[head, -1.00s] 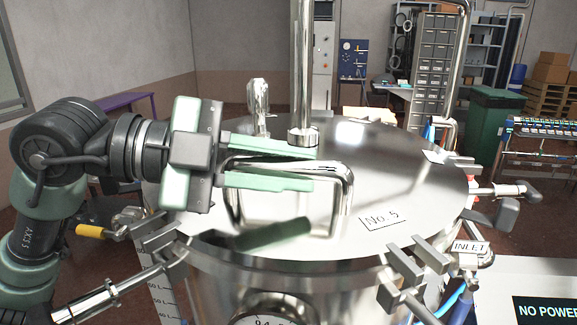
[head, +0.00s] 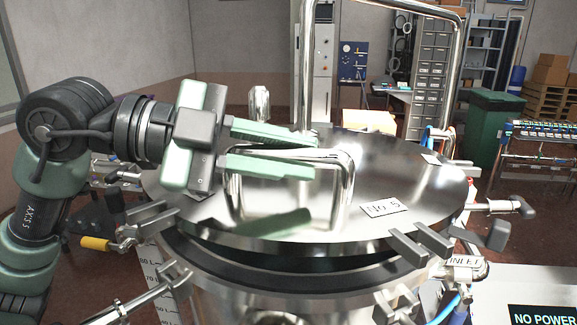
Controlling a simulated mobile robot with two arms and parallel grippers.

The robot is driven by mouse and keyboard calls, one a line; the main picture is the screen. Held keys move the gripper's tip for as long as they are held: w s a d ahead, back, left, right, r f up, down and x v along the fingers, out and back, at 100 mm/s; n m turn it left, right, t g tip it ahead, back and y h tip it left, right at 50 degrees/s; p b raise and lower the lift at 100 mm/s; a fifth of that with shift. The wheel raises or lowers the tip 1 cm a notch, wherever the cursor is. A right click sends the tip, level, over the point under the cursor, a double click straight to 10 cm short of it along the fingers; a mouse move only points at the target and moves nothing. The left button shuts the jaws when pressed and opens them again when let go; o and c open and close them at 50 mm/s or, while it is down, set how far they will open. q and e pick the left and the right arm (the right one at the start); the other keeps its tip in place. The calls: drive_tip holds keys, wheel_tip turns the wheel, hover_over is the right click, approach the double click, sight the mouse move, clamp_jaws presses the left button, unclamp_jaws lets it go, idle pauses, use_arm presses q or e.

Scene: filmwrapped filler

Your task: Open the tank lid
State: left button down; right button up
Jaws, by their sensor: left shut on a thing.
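A bent metal bar handle (head: 347,190) stands on the lid. My left gripper (head: 315,157) comes in from the left with its green fingers shut on the handle's top bar. A label plate (head: 384,207) sits on the lid's right side. My right gripper is not in view.
Clamps surround the tank rim, including one at the right (head: 415,250). A tall metal pipe (head: 304,70) rises behind the handle. A green bin (head: 493,130) and a rack of drawers (head: 430,80) stand further back.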

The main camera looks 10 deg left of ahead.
use_arm(q)
drive_tip(key=w+r+n, duration=0.1)
drive_tip(key=w+r, duration=0.2)
drive_tip(key=r, duration=0.4)
drive_tip(key=w+r+n+g, duration=0.1)
drive_tip(key=w+r, duration=0.3)
drive_tip(key=r, duration=0.3)
drive_tip(key=w+r+n+g+p, duration=0.1)
drive_tip(key=w+r, duration=0.3)
drive_tip(key=r, duration=0.3)
drive_tip(key=shift+y, duration=0.3)
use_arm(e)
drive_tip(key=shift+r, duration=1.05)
